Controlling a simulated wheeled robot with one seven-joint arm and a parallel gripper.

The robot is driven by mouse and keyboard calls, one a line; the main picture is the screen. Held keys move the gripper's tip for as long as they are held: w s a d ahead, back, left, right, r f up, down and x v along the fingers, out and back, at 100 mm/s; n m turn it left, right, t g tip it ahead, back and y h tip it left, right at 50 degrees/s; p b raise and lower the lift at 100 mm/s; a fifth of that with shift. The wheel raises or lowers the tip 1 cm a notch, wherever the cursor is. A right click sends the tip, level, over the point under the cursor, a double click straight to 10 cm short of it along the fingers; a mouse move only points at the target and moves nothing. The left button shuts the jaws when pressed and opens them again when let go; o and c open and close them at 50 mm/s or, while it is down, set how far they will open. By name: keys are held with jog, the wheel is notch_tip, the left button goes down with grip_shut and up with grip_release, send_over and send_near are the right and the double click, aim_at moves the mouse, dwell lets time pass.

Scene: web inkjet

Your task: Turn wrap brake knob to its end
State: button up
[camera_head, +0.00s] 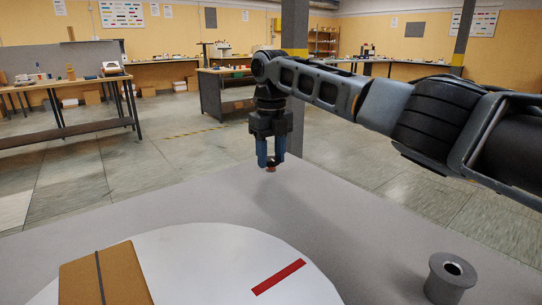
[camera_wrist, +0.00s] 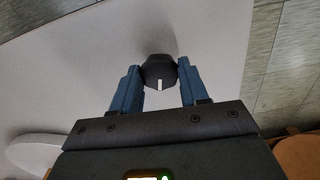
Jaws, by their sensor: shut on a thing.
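The knob (camera_wrist: 158,68) is black with a white pointer line, seen from above in the wrist view. It stands on the grey machine top (camera_head: 340,215) near its far edge. In that view its white line points toward the gripper's palm. My gripper (camera_wrist: 158,76) has its two blue fingers on either side of the knob, shut on it. In the head view my gripper (camera_head: 270,163) points straight down at the grey top. A small reddish-brown bit (camera_head: 270,169) shows under the fingertips there; the knob itself is mostly hidden by the fingers.
A white round plate (camera_head: 200,245) with a red stripe (camera_head: 278,277) and a brown box (camera_head: 125,277) lies at the front left. A grey hollow spool (camera_head: 449,279) stands at the front right. A pillar (camera_head: 295,95) rises behind the gripper. The grey top around the knob is clear.

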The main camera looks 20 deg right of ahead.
aim_at(271, 159)
jog(key=o, duration=1.1)
jog(key=shift+c, duration=0.2)
jog(key=shift+r, duration=0.1)
jog(key=shift+r+p, duration=0.9)
jog(key=shift+r, duration=3)
